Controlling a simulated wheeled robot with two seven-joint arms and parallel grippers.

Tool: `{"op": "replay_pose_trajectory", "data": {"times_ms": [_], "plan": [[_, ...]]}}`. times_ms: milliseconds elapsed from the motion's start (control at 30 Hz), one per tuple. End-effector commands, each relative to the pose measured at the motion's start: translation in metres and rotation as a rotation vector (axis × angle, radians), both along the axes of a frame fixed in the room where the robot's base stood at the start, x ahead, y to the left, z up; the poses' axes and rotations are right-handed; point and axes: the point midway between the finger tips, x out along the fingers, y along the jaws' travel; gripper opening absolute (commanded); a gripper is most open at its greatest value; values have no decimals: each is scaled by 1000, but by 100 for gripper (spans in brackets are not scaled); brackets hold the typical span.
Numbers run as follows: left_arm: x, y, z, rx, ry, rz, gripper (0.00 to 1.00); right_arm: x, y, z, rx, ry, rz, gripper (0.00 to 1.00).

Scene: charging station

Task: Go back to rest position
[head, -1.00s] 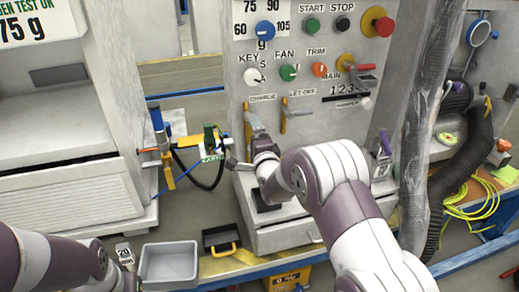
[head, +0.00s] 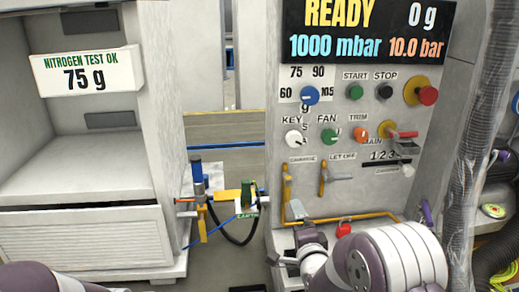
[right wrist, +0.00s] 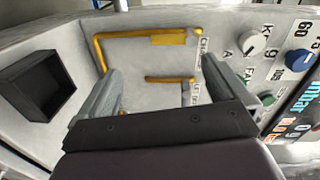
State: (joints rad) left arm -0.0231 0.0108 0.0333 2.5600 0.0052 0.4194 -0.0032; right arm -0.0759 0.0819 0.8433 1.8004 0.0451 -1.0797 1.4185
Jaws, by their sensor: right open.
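My right arm reaches in from the lower right of the head view to the front of the charging station (head: 455,95). My right gripper (right wrist: 165,88) shows in the right wrist view with its two fingers wide apart and nothing between them. Beyond the fingers are the station's panel, yellow pipes (right wrist: 152,38) and knobs (right wrist: 250,42). In the head view the right hand is low by the panel, partly hidden by the arm. Only a piece of my left arm shows at the bottom left; its gripper is out of view.
A grey cabinet (head: 170,120) with a nitrogen test sign (head: 88,72) stands at left. A yellow and green hose fitting (head: 232,197) sits in the gap between the machines. A display (head: 365,30) reads READY. A wrapped hose (head: 470,140) hangs at right.

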Motion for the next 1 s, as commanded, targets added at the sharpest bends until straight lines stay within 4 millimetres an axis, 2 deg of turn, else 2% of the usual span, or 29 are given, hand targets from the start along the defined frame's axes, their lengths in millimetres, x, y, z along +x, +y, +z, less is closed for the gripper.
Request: {"op": "replay_pose_trajectory", "data": {"times_ms": [67,100,167,200,267,300,367,400,500,533,567,600,800,900,1000], "plan": [[0,0,0,0,0,0,49,-16,0,-47,-232,212,49,100],[0,0,0,0,0,0,49,-35,0,-71,-397,362,116,100],[0,0,0,0,0,0,49,-70,-2,-98,-626,569,258,100],[0,0,0,0,0,0,49,-97,-4,-109,-752,687,369,100],[0,0,0,0,0,0,49,-138,-8,-118,-902,831,547,100],[0,0,0,0,0,0,49,-165,-10,-119,-978,908,666,100],[0,0,0,0,0,0,49,-203,-14,-116,-1059,995,831,100],[0,0,0,0,0,0,49,-227,-16,-112,-1097,1041,935,100],[0,0,0,0,0,0,49,-278,-22,-93,-1131,1118,1107,100],[0,0,0,0,0,0,49,-278,-24,-84,-1136,1101,1082,100],[0,0,10,0,1,0,49,-268,-26,-65,-1145,1072,1044,100],[-1,0,44,0,3,0,49,-270,-25,-34,-1141,1082,1057,100],[0,0,120,0,-1,0,49,-270,-25,41,-1139,1083,1057,100],[0,0,147,0,0,0,49,-270,-24,67,-1139,1083,1056,100],[0,0,161,0,0,0,49,-270,-24,81,-1138,1083,1055,100]]}}
